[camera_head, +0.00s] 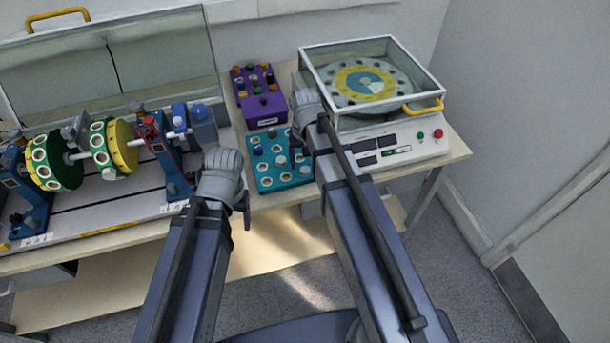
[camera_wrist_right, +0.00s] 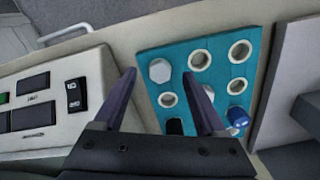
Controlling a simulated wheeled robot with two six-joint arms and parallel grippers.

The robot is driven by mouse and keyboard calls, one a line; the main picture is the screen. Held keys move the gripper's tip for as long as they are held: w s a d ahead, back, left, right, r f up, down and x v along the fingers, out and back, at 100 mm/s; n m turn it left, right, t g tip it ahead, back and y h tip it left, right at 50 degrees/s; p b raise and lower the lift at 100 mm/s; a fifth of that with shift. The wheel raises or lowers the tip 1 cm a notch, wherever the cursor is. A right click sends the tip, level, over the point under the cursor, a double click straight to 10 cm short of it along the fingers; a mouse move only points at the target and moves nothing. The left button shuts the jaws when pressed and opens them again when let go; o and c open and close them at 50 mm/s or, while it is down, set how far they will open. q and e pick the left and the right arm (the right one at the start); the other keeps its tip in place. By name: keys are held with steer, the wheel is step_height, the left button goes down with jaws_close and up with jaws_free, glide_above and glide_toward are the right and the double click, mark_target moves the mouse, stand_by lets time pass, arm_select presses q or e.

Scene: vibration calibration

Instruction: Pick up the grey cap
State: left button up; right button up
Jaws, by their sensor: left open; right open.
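A teal board (camera_head: 268,182) with white-rimmed holes stands near the table's front edge. In the right wrist view, a pale grey hexagonal cap (camera_wrist_right: 159,70) sits in the board's upper left corner. My right gripper (camera_wrist_right: 160,75) is open above the board, its dark fingers appearing on either side of this cap, with nothing held. In the head view, a small grey cap (camera_head: 281,160) shows on the board; I cannot tell whether it is the same one. My left gripper (camera_head: 243,203) is open and empty left of the board, by the table's front edge.
A purple block (camera_head: 262,106) with coloured caps stands behind the board. A white instrument (camera_head: 405,150) with a clear-lidded rotor is at the right. A rotor rig with green-yellow discs (camera_head: 112,147) is at the left. Blue caps (camera_wrist_right: 237,118) also sit in the board.

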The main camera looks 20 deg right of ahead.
mark_target(305, 172)
step_height(305, 172, down, 3)
steer(key=shift+r+b, duration=0.1)
steer(key=shift+b, duration=0.8)
arm_select(q)
step_height(305, 172, down, 3)
steer(key=shift+r, duration=0.15)
arm_select(e)
steer(key=shift+r, duration=0.1)
steer(key=shift+c, duration=0.4)
jaws_close()
